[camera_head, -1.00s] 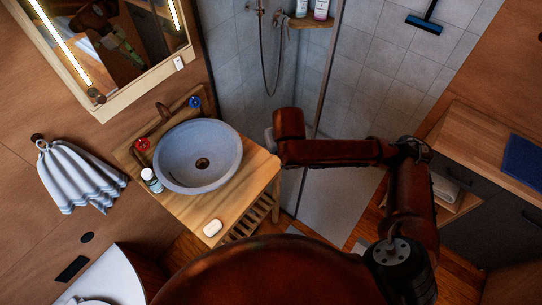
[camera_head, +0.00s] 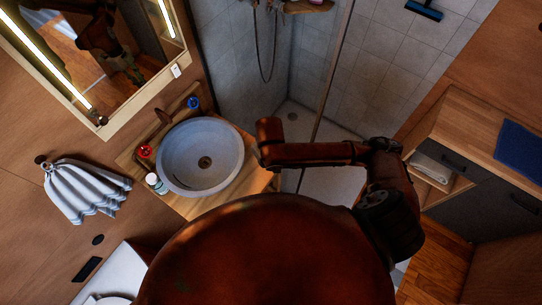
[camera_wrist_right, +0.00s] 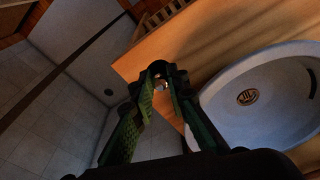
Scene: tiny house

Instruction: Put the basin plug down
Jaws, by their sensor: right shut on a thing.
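My right gripper (camera_wrist_right: 160,78) is shut on the basin plug (camera_wrist_right: 161,86), a small shiny piece mostly hidden between the green-padded fingers. In the right wrist view the fingertips appear over the wooden counter (camera_wrist_right: 205,45) near its edge, left of the basin; I cannot tell whether the plug touches the wood. The round grey basin (camera_wrist_right: 290,120) has a dark drain (camera_wrist_right: 247,97). The basin also shows in the head view (camera_head: 180,178), with its drain (camera_head: 204,162). My right gripper is hidden there behind my arm. My left gripper is not in view.
Red (camera_head: 145,151) and blue (camera_head: 193,103) tap handles and a small bottle (camera_head: 155,182) stand beside the basin. The shower floor (camera_head: 330,187) lies beyond the counter's edge. A cabinet (camera_head: 470,180) is at the right.

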